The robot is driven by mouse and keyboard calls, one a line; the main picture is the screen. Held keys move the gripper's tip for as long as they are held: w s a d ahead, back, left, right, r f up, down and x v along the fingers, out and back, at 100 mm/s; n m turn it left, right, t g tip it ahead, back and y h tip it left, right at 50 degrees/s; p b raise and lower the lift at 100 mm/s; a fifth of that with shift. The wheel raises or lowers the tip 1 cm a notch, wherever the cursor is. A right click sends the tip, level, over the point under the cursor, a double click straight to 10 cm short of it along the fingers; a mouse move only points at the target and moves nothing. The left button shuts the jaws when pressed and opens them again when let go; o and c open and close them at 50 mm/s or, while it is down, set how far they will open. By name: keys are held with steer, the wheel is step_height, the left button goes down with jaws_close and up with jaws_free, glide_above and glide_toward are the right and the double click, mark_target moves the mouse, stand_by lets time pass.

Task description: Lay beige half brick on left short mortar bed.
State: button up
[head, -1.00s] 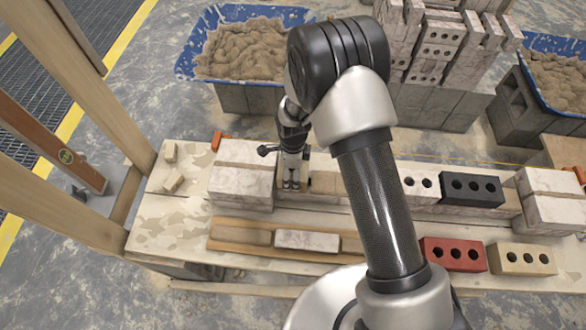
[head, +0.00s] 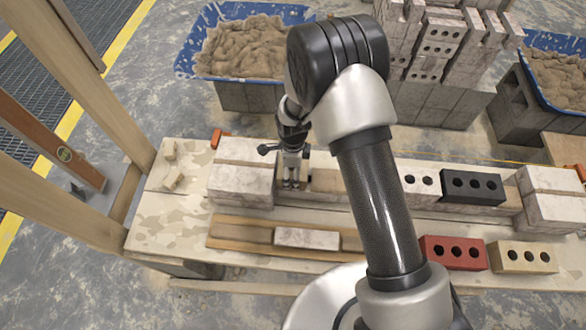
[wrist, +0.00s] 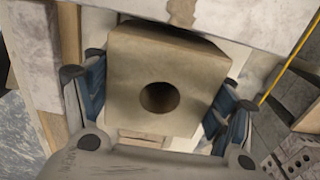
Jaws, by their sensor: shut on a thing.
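My gripper (head: 292,185) points down beside the right end of the left pale brick stack (head: 240,187). In the wrist view my gripper (wrist: 160,85) is shut on the beige half brick (wrist: 150,60), a tan block with one round hole, with a blue-padded finger on each side. In the head view the half brick is mostly hidden by the gripper. A tan surface (head: 327,181) lies just right of the gripper; I cannot tell whether it is mortar or brick. The left short mortar bed cannot be made out clearly, nor whether the brick touches anything beneath.
A black brick (head: 473,187) and another pale stack (head: 550,199) stand to the right. A pale brick (head: 307,238) lies on a tan strip in front, with red (head: 453,253) and cream (head: 522,257) bricks. Wooden posts (head: 100,90) rise at left. Mortar tubs (head: 240,50) stand behind.

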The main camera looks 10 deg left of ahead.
steer(key=shift+f, duration=0.1)
steer(key=o, duration=1.8)
steer(key=shift+o, duration=0.2)
step_height(320, 180, up, 12)
